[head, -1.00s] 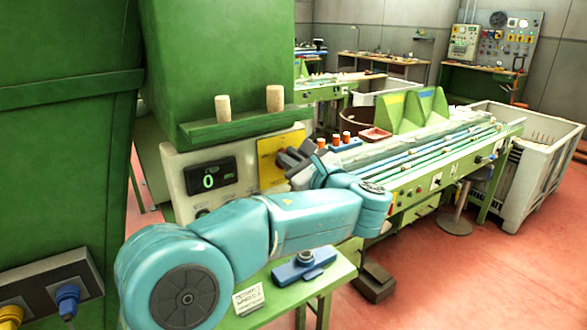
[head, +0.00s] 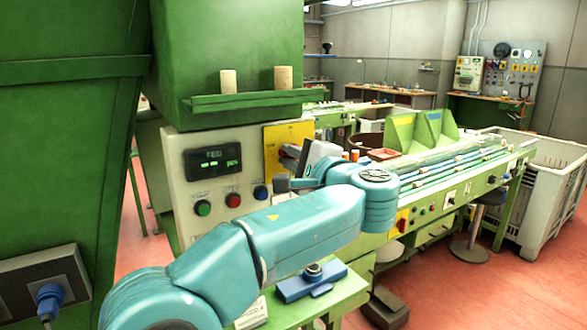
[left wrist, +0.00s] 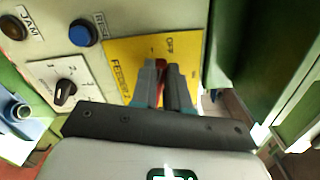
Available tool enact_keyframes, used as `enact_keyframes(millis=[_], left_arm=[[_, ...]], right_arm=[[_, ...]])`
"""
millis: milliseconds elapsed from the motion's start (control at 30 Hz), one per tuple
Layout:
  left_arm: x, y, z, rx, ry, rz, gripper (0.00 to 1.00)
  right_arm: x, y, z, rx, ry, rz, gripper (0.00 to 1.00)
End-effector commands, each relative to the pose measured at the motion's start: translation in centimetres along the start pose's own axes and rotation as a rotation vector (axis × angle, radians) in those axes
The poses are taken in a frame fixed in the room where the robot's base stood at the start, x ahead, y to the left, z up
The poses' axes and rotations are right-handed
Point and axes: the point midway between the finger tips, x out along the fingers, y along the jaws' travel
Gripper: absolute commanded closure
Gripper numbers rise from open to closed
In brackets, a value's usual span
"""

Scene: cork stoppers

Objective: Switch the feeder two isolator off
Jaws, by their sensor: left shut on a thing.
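The feeder two isolator is a yellow plate (left wrist: 128,52) marked FEEDER 2 and OFF in the left wrist view, with a red handle (left wrist: 160,75). In the head view the yellow plate (head: 273,142) is on the right of the cream control panel, partly covered by my gripper. My left gripper (left wrist: 166,78) is at the plate, its two grey fingers shut on the red handle. The fingers hide most of the handle, so I cannot tell its exact position. In the head view my left gripper (head: 286,168) reaches the plate from the right. My right gripper is not in view.
The panel holds a display (head: 214,162), a green button (head: 203,208), a red button (head: 233,200) and a blue button (head: 261,192). A black rotary knob (left wrist: 66,90) is near the gripper. Two corks (head: 228,82) stand on the shelf above. A blue device (head: 312,281) sits on the green bench.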

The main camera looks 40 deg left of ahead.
Motion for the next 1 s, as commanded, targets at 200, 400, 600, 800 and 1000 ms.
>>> enact_keyframes(millis=[200,400,600,800,1000], left_arm=[[-0.1,0.8,-0.1,-0.152,-0.001,0.003,1.00],[-0.1,1.0,-0.2,-0.243,-0.002,0.004,1.00],[0.0,1.0,-0.2,-0.289,-0.002,0.004,1.00],[0.0,1.0,-0.2,-0.304,-0.002,0.005,1.00],[-0.1,1.0,-0.2,-0.304,-0.002,0.006,1.00]], right_arm=[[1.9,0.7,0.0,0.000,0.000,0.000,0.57],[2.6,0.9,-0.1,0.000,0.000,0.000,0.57],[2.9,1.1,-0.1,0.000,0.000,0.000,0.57],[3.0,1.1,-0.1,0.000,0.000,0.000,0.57],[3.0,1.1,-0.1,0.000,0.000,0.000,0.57]])
